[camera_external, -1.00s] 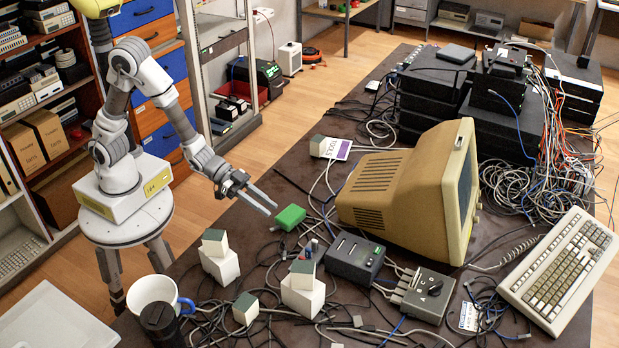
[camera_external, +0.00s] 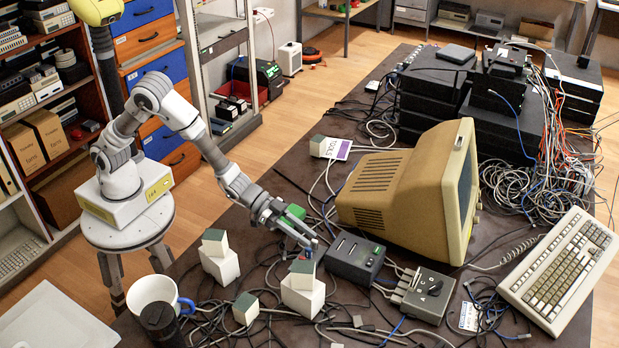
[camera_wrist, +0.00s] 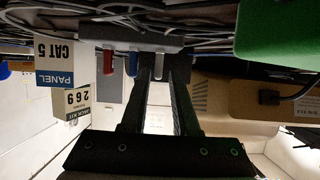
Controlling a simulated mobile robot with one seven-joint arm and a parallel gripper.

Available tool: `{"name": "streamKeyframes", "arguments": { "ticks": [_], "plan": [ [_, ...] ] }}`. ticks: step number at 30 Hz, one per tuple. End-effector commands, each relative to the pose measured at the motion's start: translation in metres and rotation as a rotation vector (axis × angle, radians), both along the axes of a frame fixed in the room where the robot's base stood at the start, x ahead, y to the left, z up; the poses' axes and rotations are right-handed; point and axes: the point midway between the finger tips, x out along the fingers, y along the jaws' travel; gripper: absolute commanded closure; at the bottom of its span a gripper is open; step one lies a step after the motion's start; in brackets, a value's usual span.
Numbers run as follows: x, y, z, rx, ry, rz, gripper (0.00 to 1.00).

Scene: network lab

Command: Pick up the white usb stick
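In the wrist view a white usb stick (camera_wrist: 158,66) stands in a grey holder (camera_wrist: 130,44), in a row beside a blue stick (camera_wrist: 133,64) and a red stick (camera_wrist: 108,62). My gripper (camera_wrist: 163,72) is open, its two dark fingers reaching toward the holder. The white stick shows between the fingertips; whether either finger touches it I cannot tell. In the external view my gripper (camera_external: 307,241) is low over the table, just left of the black switch box, and largely hides the sticks and holder.
The black box (camera_external: 354,257) and beige monitor (camera_external: 400,190) are to the right. White boxes (camera_external: 302,298) stand in front, with cables all around. A mug (camera_external: 152,290) is at the near left.

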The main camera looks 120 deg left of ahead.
Motion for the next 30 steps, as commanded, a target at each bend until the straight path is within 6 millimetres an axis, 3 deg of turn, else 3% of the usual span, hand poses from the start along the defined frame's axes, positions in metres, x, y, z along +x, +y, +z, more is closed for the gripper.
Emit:
{"name": "streamKeyframes", "arguments": {
  "ticks": [9,18,23,30],
  "plan": [
    [0.036,-0.002,-0.015,0.001,0.000,-0.002,0.71],
    [0.039,-0.002,-0.015,0.001,0.000,-0.001,0.71],
    [0.039,-0.002,-0.015,0.001,0.000,-0.001,1.00],
    [0.039,-0.002,-0.015,0.001,0.000,-0.001,1.00]
  ]
}}
